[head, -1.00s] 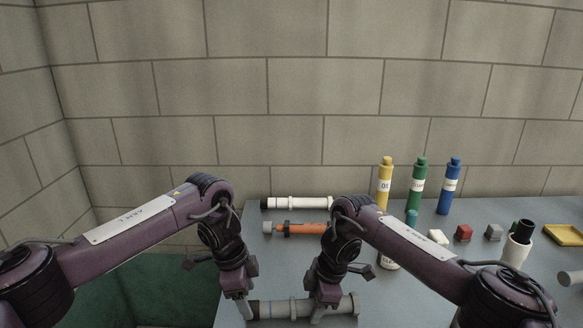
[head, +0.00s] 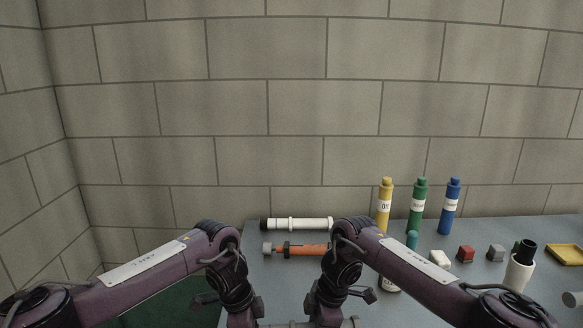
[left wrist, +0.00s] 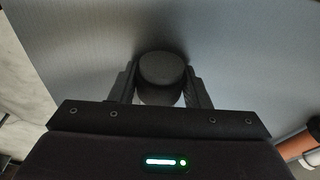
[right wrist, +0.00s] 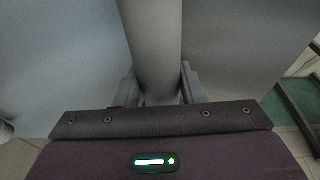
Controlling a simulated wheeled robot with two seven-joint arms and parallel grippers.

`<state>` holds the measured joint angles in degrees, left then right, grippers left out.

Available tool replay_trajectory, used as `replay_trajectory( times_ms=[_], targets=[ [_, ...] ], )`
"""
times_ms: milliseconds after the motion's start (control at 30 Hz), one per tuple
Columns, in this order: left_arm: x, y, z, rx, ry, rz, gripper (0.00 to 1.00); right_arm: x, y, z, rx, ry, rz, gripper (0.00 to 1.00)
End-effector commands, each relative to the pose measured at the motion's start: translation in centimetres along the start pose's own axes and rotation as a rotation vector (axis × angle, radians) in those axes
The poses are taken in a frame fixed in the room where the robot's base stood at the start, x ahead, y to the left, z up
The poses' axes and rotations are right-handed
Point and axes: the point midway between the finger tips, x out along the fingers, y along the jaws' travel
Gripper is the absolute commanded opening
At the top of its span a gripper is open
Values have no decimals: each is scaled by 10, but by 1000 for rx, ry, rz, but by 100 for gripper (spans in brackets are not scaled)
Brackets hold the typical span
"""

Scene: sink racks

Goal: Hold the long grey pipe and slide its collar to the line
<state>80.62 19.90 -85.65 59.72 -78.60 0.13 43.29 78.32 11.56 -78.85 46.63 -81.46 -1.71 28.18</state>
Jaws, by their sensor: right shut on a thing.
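The long grey pipe (right wrist: 152,35) runs between the fingers of my right gripper (right wrist: 158,85), which is shut on it. In the head view only a sliver of the pipe (head: 349,323) shows at the bottom edge, beside my right wrist. The collar and the line are hidden in the views now.
Behind lie a white pipe (head: 300,224) and an orange pipe (head: 305,250). Yellow (head: 384,208), green (head: 418,208) and blue (head: 451,208) bottles stand at the back.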

Motion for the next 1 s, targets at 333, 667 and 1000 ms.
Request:
replay_trajectory(
  times_ms=[333, 667, 1000],
  targets=[
    [0, 0, -3, 1, 1, 0, 23, 0, 0, 0, 0, 0, 0, 16],
    [2, 0, -14, 1, 3, 0, 23, 0, 0, -1, 0, 1, 0, 16],
    [4, 0, -24, 2, 5, 0, 23, 0, 0, -1, -1, 2, 0, 16]
  ],
)
